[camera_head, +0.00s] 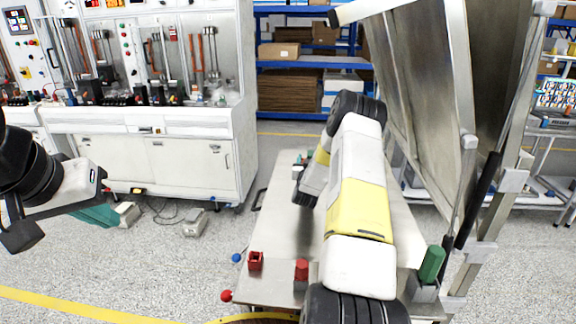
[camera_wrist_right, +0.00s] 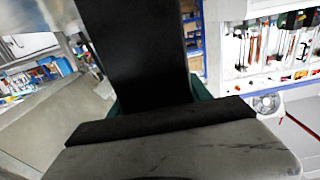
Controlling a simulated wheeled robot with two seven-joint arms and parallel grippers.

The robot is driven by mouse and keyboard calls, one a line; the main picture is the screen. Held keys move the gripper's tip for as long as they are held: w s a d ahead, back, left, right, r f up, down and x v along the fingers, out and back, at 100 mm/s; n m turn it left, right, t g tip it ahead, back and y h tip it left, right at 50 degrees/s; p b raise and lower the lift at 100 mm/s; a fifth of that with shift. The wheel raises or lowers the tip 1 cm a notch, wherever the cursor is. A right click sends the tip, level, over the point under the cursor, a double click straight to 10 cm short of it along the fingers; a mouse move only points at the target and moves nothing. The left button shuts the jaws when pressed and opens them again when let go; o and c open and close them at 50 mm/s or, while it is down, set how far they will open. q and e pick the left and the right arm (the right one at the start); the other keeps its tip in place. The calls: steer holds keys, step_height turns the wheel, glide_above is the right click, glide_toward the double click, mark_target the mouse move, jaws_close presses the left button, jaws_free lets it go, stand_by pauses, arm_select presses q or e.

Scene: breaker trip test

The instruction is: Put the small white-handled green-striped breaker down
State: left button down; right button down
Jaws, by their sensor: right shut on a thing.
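My left gripper (camera_head: 95,214) hangs at the left over the floor, with a teal finger part below its pale body. I cannot tell how far its jaws are apart, and I see nothing held in it. My right arm reaches over the pale cart top (camera_head: 283,217) and hides its own gripper in the head view. In the right wrist view my right gripper (camera_wrist_right: 155,100) shows as dark and pale parts with teal edges. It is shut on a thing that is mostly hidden. I cannot make out a white handle or green stripes on it.
A red block (camera_head: 255,261), a red cylinder (camera_head: 301,270) and a green cylinder (camera_head: 431,264) stand near the cart's front edge. A large tilted metal panel frame (camera_head: 465,110) rises on the right. A white workbench (camera_head: 190,165) stands at the back left. Grey boxes (camera_head: 195,223) lie on the floor.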

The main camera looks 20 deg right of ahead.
steer(key=shift+w+a+f, duration=0.15)
steer(key=shift+w+f, duration=0.15)
steer(key=shift+f, duration=0.25)
steer(key=shift+w+a+f, duration=0.2)
steer(key=shift+w+f, duration=0.05)
steer(key=shift+f, duration=0.35)
steer(key=shift+w+a+f, duration=0.15)
steer(key=shift+w+f, duration=0.15)
steer(key=shift+f, duration=0.35)
steer(key=shift+c, duration=2.4)
jaws_free()
steer(key=shift+f, duration=0.15)
steer(key=shift+s+a, duration=0.15)
steer(key=shift+s, duration=0.15)
steer(key=v, duration=1.1)
steer(key=shift+s, duration=0.25)
